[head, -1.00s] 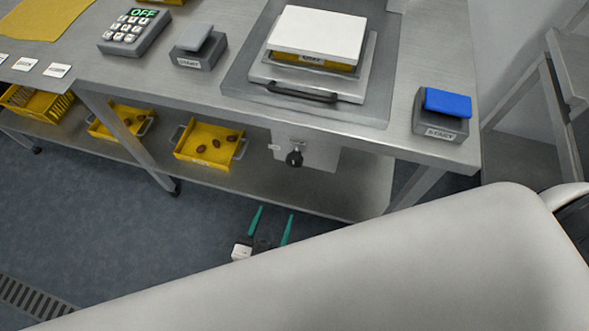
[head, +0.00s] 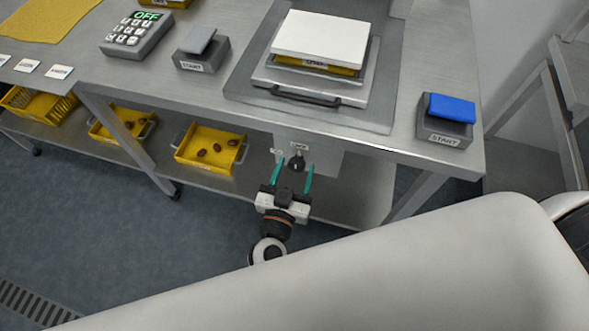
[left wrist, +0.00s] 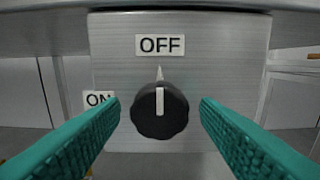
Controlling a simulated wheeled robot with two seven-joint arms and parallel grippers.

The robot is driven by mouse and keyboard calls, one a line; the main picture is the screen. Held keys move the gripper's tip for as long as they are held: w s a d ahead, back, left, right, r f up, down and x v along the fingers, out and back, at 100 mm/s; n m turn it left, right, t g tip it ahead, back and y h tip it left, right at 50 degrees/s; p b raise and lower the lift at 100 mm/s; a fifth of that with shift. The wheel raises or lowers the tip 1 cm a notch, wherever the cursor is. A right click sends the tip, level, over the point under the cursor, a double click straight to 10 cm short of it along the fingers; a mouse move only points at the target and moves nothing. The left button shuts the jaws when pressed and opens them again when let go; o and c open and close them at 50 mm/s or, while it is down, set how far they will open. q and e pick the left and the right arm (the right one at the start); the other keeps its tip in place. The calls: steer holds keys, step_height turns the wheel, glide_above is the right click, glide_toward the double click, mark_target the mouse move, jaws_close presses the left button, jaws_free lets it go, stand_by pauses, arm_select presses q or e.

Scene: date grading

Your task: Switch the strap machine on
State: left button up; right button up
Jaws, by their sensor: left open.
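A black rotary knob (left wrist: 160,118) sits on a grey metal switch box (left wrist: 215,75) under the table edge. In the left wrist view its white mark points straight up at the OFF label (left wrist: 160,45). The ON label (left wrist: 99,99) is to the knob's upper left, partly covered by a finger. In the head view the knob (head: 297,163) lies between the tips of my left gripper (head: 292,172). The gripper's teal fingers are open, one on each side of the knob, with gaps to it. My right gripper is not in view.
The steel table (head: 425,75) overhangs the box. On it are a keypad (head: 137,35) showing OFF, a grey START pedal (head: 200,50), a blue START pedal (head: 447,115) and a white-topped press (head: 322,38). Yellow crates (head: 209,150) with dates stand on the lower shelf.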

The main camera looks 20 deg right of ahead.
arm_select(q)
steer(key=shift+w, duration=0.1)
steer(key=c, duration=1)
steer(key=shift+n, duration=0.3)
steer(key=n, duration=0.3)
steer(key=shift+n, duration=0.4)
steer(key=n, duration=0.4)
steer(key=shift+d+n, duration=0.1)
steer(key=shift+n, duration=0.2)
steer(key=n, duration=0.4)
steer(key=shift+n+b, duration=0.35)
steer(key=shift+n, duration=2.15)
